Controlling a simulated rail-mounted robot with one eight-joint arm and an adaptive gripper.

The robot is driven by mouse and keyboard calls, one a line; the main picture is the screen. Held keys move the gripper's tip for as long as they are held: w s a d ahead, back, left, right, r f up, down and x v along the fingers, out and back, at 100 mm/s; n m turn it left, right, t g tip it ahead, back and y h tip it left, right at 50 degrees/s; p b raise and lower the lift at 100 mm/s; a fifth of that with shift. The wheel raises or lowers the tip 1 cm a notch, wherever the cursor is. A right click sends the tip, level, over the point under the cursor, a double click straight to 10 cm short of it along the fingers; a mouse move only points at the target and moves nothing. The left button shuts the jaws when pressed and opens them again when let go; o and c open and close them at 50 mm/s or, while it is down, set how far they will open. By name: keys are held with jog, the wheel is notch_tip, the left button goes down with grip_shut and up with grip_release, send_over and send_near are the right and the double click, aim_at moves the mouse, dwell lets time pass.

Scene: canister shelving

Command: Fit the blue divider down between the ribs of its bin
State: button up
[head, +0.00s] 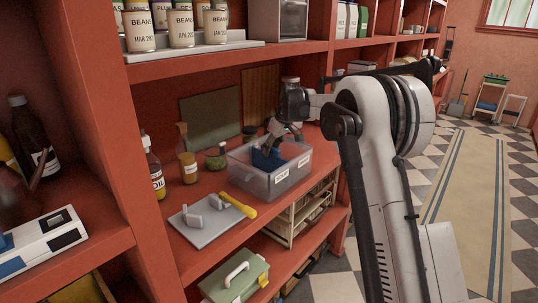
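The blue divider (267,159) shows in the head view inside a clear plastic bin (241,181), toward its left and middle. It looks tilted, and its lower part is seen only through the bin wall. The bin stands on the red shelf and has white labels on its front. Its ribs are too small to make out, so I cannot tell whether the divider sits between them. My gripper (277,145) reaches down over the bin from the upper right, its fingers at the divider's upper edge. Whether they are closed on it is not clear.
An oil bottle (154,170) and an amber flask (188,162) stand left. A shelf with cans (181,28) runs above.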

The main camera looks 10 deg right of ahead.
jog(key=v, duration=0.8)
jog(key=shift+s+r, duration=0.1)
jog(key=shift+r, duration=0.15)
jog(key=shift+s+r, duration=0.1)
jog(key=shift+s, duration=0.05)
jog(key=s+a+r+m+t+h, duration=0.15)
jog(key=s+r, duration=0.25)
jog(key=s, duration=0.9)
jog(key=s+a+r+m, duration=0.15)
jog(key=s+r, duration=0.25)
jog(key=s, duration=1)
jog(key=s+f+m, duration=0.1)
jog(key=s+f, duration=0.3)
jog(key=s, duration=0.4)
jog(key=s+f+m+t+h, duration=0.1)
jog(key=s+f, duration=0.3)
jog(key=s, duration=0.4)
jog(key=s+f+m+t, duration=0.1)
jog(key=s+f, duration=0.3)
jog(key=s, duration=0.5)
jog(key=shift+d+m, duration=0.45)
jog(key=shift+m, duration=0.25)
